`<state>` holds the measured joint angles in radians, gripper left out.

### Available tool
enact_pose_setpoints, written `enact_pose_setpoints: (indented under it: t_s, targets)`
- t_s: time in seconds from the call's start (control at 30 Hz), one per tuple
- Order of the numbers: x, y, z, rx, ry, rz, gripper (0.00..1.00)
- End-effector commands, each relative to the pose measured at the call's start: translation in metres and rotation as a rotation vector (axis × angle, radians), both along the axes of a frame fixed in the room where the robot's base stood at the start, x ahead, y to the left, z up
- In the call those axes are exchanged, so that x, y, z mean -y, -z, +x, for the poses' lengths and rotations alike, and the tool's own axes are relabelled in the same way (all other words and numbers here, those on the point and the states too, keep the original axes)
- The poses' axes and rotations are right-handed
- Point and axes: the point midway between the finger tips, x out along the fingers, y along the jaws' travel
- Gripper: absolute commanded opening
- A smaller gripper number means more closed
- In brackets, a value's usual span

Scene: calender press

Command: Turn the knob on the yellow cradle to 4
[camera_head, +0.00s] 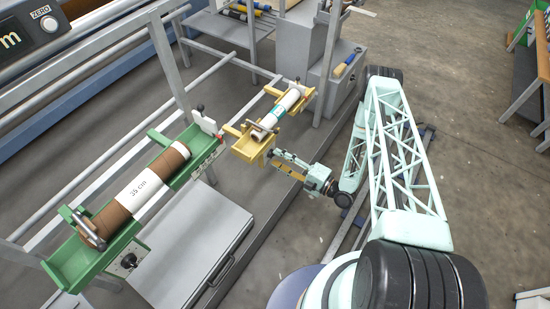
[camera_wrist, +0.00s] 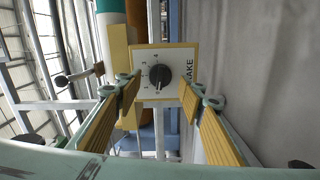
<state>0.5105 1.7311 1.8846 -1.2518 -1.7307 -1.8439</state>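The yellow cradle (camera_head: 243,150) holds a white roll (camera_head: 284,105) with a green label. In the wrist view, a pale dial plate (camera_wrist: 176,54) with a yellow border is on the cradle. Part of a word ending in "AKE" shows on the plate's right. My gripper (camera_head: 277,162) is beside the cradle's near end, apart from it. In the wrist view its fingers (camera_wrist: 160,94) are open, one to each side of the knob, with nothing between them.
A green cradle (camera_head: 70,262) with a brown roll (camera_head: 160,188) marked "35 cm" and its own dial (camera_head: 129,261) stand at left. A grey cabinet (camera_head: 195,245) is below it. Grey rails run behind the cradles. Open floor (camera_head: 450,120) lies at right.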

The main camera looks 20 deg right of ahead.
Motion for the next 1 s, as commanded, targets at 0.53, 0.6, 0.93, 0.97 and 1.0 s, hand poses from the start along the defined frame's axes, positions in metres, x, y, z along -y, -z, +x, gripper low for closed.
enact_pose_setpoints:
  t_s: [0.53, 0.6, 0.93, 0.97, 1.0]
  targets:
    - [-0.014, 0.0, 0.017, 0.001, 0.001, -0.001, 0.36]
    - [-0.014, 0.0, 0.017, 0.001, 0.001, -0.001, 0.36]
    - [-0.014, 0.0, 0.017, 0.001, 0.001, -0.001, 0.22]
    - [-0.014, 0.0, 0.017, 0.001, 0.001, -0.001, 0.19]
    - [-0.014, 0.0, 0.017, 0.001, 0.001, -0.001, 0.15]
